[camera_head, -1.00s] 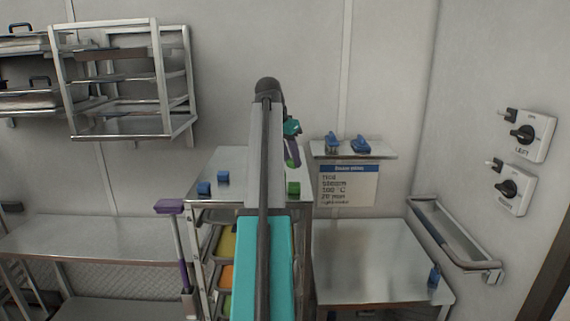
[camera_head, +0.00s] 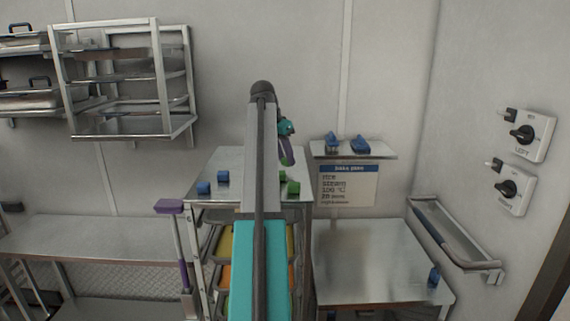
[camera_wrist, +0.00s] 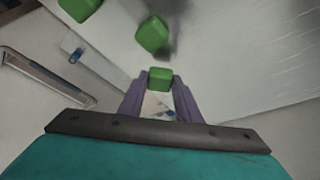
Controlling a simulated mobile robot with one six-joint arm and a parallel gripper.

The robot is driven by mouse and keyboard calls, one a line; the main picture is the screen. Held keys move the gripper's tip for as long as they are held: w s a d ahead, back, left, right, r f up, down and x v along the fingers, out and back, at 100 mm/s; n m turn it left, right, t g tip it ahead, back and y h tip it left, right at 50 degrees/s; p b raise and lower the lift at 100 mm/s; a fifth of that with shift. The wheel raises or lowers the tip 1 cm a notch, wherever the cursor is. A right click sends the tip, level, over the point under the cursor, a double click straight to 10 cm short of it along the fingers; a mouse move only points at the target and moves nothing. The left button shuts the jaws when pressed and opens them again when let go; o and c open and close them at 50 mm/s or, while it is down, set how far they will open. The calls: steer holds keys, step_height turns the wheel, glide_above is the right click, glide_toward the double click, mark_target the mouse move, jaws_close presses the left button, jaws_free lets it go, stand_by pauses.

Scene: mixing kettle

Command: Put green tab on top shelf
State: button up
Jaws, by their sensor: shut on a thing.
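My gripper (camera_wrist: 160,95) has purple fingers and is shut on a green tab (camera_wrist: 160,78), seen between the fingertips in the wrist view. In the head view my gripper (camera_head: 287,158) is partly behind my arm, over the right part of a steel cart top (camera_head: 240,158). Two more green tabs, one (camera_wrist: 152,35) close to the held one and another (camera_wrist: 80,8) at the upper left, show in the wrist view. In the head view a green tab (camera_head: 293,188) sits near the cart's front right edge. A bit of green shows beside my arm under the fingers; which tab it is, I cannot tell.
Two blue tabs (camera_head: 204,188) sit on the cart top's left. A small wall shelf (camera_head: 353,151) with blue items is at the back right. A wall rack (camera_head: 125,80) hangs at the left. A mostly clear steel table (camera_head: 370,260) stands at the right.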

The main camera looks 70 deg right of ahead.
steer(key=shift+f, duration=1.3)
steer(key=shift+f, duration=0.15)
steer(key=o, duration=1)
steer(key=shift+b+v, duration=2.75)
steer(key=shift+v, duration=3.4)
steer(key=shift+s+d, duration=0.1)
steer(key=shift+s, duration=0.05)
